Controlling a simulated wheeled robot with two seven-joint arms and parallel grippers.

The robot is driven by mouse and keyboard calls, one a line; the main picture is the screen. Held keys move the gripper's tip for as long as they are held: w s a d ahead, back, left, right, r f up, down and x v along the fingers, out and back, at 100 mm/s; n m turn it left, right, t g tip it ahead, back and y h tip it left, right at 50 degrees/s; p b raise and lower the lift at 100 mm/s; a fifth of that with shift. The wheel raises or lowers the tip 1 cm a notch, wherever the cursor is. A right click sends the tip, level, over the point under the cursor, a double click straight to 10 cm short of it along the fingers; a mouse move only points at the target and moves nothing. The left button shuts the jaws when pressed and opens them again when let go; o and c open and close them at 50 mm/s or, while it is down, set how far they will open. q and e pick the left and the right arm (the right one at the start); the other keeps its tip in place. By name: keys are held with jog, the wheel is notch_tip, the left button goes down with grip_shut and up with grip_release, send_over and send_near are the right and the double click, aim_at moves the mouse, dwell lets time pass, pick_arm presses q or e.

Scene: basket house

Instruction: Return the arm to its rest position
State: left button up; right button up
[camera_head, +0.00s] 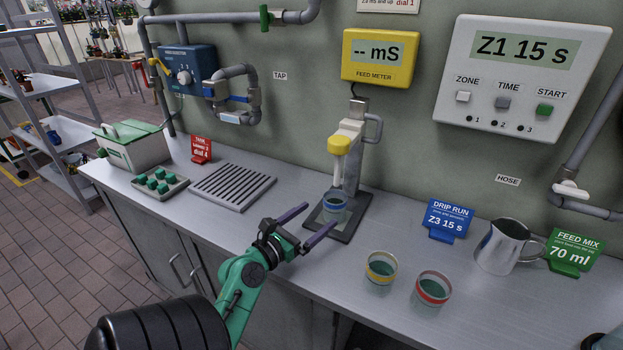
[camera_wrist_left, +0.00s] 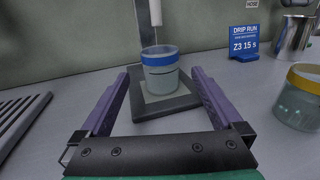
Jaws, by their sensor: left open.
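My left gripper (camera_head: 306,222) is open and empty over the counter, with its purple fingers pointing toward the dispenser stand. A clear cup with a blue rim (camera_head: 334,204) stands upright on the dark base plate (camera_head: 345,233), under the spout of the dispenser (camera_head: 343,150). In the left wrist view the blue-rimmed cup (camera_wrist_left: 160,70) is ahead between the two fingers (camera_wrist_left: 165,98), with a gap all around. My green left arm comes in from the lower left. My right gripper is not in view.
A yellow-rimmed cup (camera_head: 381,267) and a red-rimmed cup (camera_head: 432,288) stand to the right. A metal jug (camera_head: 500,247), blue sign (camera_head: 447,219) and green sign (camera_head: 572,252) are further right. A drain rack (camera_head: 233,186), green-capped tray (camera_head: 160,185) and lidded box (camera_head: 135,150) lie left.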

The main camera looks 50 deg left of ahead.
pick_arm(q)
jog(key=shift+s+d, duration=0.1)
jog(key=shift+s, duration=0.35)
